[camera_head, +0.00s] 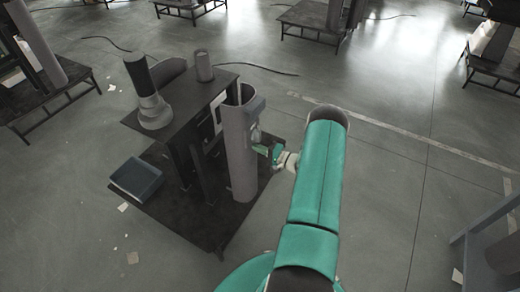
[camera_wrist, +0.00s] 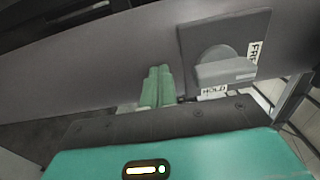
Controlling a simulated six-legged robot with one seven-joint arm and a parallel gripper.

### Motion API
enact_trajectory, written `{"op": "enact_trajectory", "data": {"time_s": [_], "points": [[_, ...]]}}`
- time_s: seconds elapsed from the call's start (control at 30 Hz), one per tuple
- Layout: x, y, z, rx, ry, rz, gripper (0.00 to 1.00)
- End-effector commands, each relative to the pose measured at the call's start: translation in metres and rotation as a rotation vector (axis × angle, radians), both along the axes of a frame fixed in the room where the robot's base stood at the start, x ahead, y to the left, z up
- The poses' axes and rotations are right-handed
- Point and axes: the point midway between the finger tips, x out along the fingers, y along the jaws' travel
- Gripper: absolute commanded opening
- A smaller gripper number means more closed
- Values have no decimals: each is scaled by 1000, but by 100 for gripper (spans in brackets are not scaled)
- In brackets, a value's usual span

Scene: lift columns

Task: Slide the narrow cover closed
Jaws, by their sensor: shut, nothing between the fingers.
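A tall, narrow grey curved column (camera_head: 238,160) stands at the right side of a dark stand in the head view. I take it to be or to carry the narrow cover, but I cannot tell its edges. In the wrist view its grey surface (camera_wrist: 90,62) runs across the picture. A square grey plate (camera_wrist: 262,25) with a round recess and a block-like handle (camera_wrist: 225,72) is on it, with labels reading FREE and HOLD. My gripper (camera_wrist: 157,70) has its green fingers together and empty, left of the plate. In the head view my gripper (camera_head: 266,150) is beside the column's right side; contact is unclear.
The stand has a dark upper shelf (camera_head: 190,100) with a black-and-grey cylinder (camera_head: 149,95) and a small grey cylinder (camera_head: 204,66). A blue-grey box (camera_head: 136,180) lies on the lower base. Open floor (camera_head: 400,200) is to the right; other stands are far back.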

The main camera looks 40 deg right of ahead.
Motion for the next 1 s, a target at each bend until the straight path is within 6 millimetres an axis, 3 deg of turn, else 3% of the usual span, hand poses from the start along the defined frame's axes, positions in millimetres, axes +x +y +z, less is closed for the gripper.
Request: {"op": "enact_trajectory", "data": {"time_s": [0.23,0.4,1.0], "points": [[52,20,0,0,-3,3,0],[73,27,0,1,-2,1,0],[74,23,2,0,-4,0,0]]}}
